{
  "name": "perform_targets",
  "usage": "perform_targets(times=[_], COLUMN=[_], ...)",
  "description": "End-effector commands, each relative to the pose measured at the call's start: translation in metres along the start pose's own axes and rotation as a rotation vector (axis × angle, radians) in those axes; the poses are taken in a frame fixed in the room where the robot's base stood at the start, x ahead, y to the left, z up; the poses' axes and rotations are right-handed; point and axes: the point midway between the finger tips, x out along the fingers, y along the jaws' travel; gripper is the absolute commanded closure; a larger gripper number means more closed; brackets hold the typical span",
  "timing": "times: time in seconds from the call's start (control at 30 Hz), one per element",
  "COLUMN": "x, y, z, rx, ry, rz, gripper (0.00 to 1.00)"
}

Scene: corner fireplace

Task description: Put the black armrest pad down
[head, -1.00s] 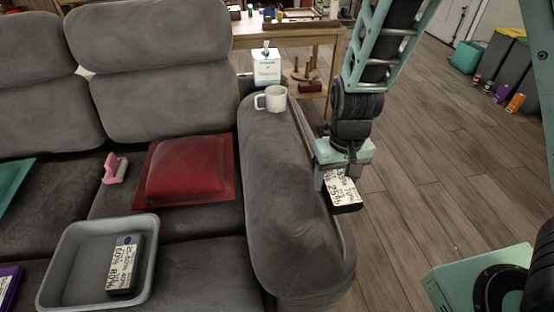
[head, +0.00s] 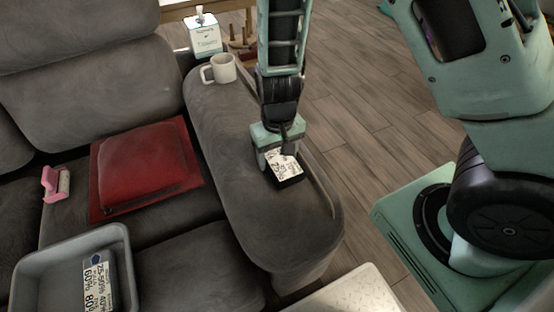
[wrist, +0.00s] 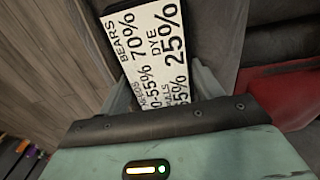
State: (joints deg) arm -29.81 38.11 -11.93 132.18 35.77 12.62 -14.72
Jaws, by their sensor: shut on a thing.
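The black armrest pad (head: 285,168) is a dark flat block with a white printed label on top. My gripper (head: 280,154) is shut on it, and the pad is over the outer side of the grey sofa armrest (head: 238,150) in the head view. I cannot tell whether its underside touches the armrest. In the wrist view the pad (wrist: 150,40) lies between the two fingers, label facing the camera, with part of the label hidden by my gripper's body.
A white mug (head: 222,69) and a tissue box (head: 205,36) stand at the armrest's back end. A red cushion (head: 145,167) and a pink item (head: 55,186) lie on the seat. A grey tray (head: 70,243) holds a similar labelled black block. The armrest's front is clear.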

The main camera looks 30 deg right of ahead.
Motion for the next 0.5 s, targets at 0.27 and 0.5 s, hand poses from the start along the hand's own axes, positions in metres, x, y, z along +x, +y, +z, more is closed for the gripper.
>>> perform_targets(times=[0.27,0.5], x=[0.0152,0.0181], y=[-0.0001,0.0], z=[-0.0002,-0.0001], rx=[0.0,0.0], ry=[0.001,0.001], rz=[0.0,0.0], gripper=[0.58,0.27])
